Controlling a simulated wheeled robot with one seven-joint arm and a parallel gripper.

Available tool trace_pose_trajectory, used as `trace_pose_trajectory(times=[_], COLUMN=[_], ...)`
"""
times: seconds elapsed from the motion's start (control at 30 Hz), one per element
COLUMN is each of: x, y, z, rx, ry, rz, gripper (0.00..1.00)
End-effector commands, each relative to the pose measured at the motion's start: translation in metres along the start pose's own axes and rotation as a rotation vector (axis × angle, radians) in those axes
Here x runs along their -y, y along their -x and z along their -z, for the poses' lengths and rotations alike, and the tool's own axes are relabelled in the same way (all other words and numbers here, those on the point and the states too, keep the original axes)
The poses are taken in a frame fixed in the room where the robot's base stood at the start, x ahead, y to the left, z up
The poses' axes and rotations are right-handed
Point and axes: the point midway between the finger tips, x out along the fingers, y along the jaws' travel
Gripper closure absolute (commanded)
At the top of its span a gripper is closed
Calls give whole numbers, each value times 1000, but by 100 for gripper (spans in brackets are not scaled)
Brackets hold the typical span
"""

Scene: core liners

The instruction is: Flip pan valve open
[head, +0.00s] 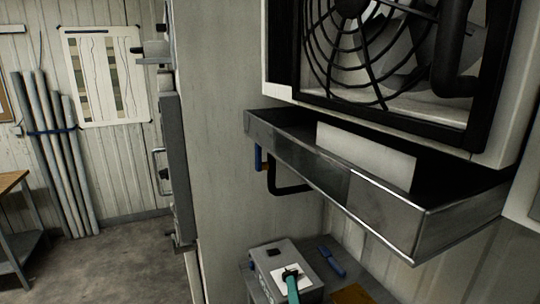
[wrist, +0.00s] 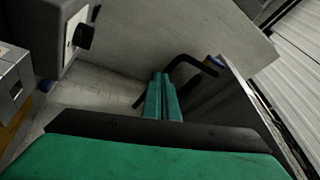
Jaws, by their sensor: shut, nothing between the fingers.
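The metal pan (head: 390,210) hangs under the fan unit (head: 380,60) in the head view. A blue valve handle (head: 258,158) and a bent black pipe (head: 285,189) show below its left end. In the wrist view the black pipe (wrist: 181,66) passes just beyond my fingertips, with a small blue part (wrist: 215,61) at its right, by the pan's dark side (wrist: 225,100). My gripper (wrist: 161,77) is shut and empty, its green fingers together. In the head view my gripper (head: 291,280) is low, in front of a grey box. I cannot tell whether the fingers touch the pipe.
The grey box (head: 268,262) with a white plate and black knob stands on a bench below the pan; its knob (wrist: 84,36) is left of my fingers in the wrist view. A blue-handled tool (head: 332,262) lies beside it. Grey pipes (head: 60,150) lean at the far left wall.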

Motion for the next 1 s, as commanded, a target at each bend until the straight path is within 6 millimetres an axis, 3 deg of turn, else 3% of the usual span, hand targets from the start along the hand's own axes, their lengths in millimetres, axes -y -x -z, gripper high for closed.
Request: trace_pose_trajectory(times=[0.03, 0.2, 0.5, 0.73, 1.0], x=[-16, -55, -96, -105, -95], y=[18, 71, 172, 250, 336], z=[-8, -28, -59, -80, -101], rx=[-1, -5, 28, 85, 176], ry=[40, 187, 450, 649, 875], rz=[-35, -124, -254, -327, -384], gripper=[100, 100, 100, 100, 100])
